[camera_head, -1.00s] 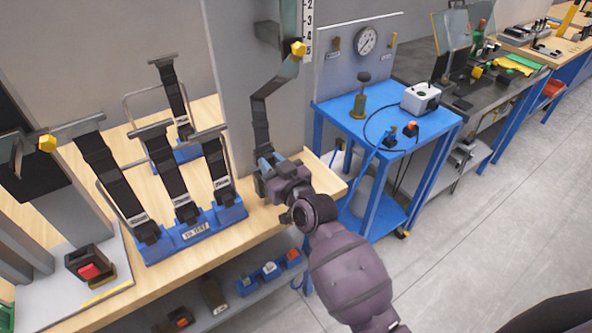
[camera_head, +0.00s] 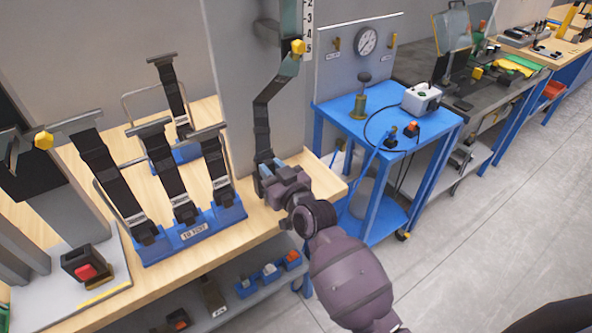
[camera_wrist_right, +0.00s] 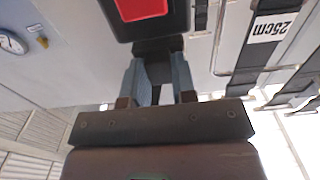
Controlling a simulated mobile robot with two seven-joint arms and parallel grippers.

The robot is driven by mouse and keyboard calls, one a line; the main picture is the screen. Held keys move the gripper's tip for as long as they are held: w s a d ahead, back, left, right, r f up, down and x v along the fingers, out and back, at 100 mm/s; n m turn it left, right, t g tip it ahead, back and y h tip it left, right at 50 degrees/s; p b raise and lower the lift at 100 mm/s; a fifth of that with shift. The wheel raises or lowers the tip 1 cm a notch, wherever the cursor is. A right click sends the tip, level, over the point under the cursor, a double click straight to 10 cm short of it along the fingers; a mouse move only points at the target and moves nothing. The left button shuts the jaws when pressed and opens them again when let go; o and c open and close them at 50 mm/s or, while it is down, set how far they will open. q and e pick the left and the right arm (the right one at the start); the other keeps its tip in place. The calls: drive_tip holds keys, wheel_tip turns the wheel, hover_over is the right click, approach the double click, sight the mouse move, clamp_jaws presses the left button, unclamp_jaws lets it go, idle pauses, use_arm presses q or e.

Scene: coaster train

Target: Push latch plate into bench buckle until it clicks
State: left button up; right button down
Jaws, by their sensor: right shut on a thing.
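A black strap (camera_head: 261,125) hangs from the post with a yellow knob and runs down to my right gripper (camera_head: 261,180) at the bench's right end. In the right wrist view, the blue-grey fingers (camera_wrist_right: 158,82) are shut on a dark piece, seemingly the latch plate at the strap's end. Just beyond the fingertips is a black buckle (camera_wrist_right: 182,16) with a red face, cut off by the frame's top. The fingers hide the contact, so I cannot tell how far the plate is in. My left gripper is not in view.
A blue rack (camera_head: 193,236) with several upright straps stands left of my gripper on the wooden bench (camera_head: 262,220). A black box with a red button (camera_head: 85,262) sits further left. A blue cart (camera_head: 372,112) stands to the right.

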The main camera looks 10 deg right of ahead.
drive_tip(key=shift+f, duration=0.4)
drive_tip(key=c, duration=0.8)
unclamp_jaws()
drive_tip(key=shift+c, duration=0.2)
drive_tip(key=v, duration=1)
drive_tip(key=shift+s+b, duration=0.4)
drive_tip(key=shift+b, duration=0.05)
drive_tip(key=shift+d, duration=0.15)
